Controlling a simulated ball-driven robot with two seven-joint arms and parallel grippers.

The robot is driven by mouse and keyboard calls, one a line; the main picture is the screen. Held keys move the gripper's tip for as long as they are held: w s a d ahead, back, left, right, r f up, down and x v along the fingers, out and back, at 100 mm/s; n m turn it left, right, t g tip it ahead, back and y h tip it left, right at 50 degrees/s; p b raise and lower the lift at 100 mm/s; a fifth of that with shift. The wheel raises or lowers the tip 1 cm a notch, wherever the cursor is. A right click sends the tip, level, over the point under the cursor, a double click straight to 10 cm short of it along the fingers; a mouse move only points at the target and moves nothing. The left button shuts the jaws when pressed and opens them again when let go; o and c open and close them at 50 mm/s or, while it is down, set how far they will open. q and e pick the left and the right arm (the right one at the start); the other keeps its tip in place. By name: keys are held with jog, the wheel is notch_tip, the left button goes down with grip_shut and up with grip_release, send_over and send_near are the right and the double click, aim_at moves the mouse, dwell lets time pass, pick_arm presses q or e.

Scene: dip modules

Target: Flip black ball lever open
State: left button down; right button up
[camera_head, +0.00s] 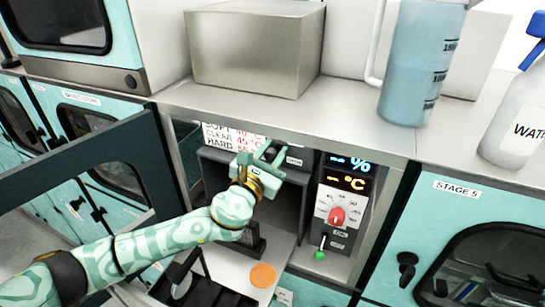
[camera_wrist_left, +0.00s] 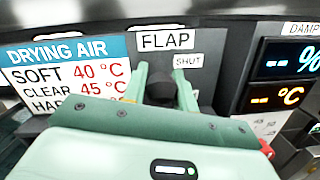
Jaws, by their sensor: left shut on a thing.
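The black ball lever (camera_wrist_left: 160,85) shows in the left wrist view, just under the FLAP label (camera_wrist_left: 167,40) and left of the small SHUT label (camera_wrist_left: 187,61). My left gripper (camera_wrist_left: 162,94) has one pale green finger on each side of the black ball and is shut on it. In the head view my left gripper (camera_head: 268,153) reaches up to the top of the dark open bay, and its fingers hide the ball there. The lever's stem is hidden. My right gripper is in neither view.
Right of the bay is a panel with lit displays (camera_head: 347,172), a red knob (camera_head: 337,215) and a green ball lever (camera_head: 319,255). A drying air notice (camera_wrist_left: 75,75) is left of the flap. A blue jug (camera_head: 415,75) and a spray bottle (camera_head: 515,120) stand on the shelf above.

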pick_arm(q)
jog(key=c, duration=1.1)
grip_release()
jog(key=shift+d, duration=0.1)
jog(key=p+v, duration=0.3)
jog(key=v, duration=0.9)
jog(key=shift+s, duration=0.1)
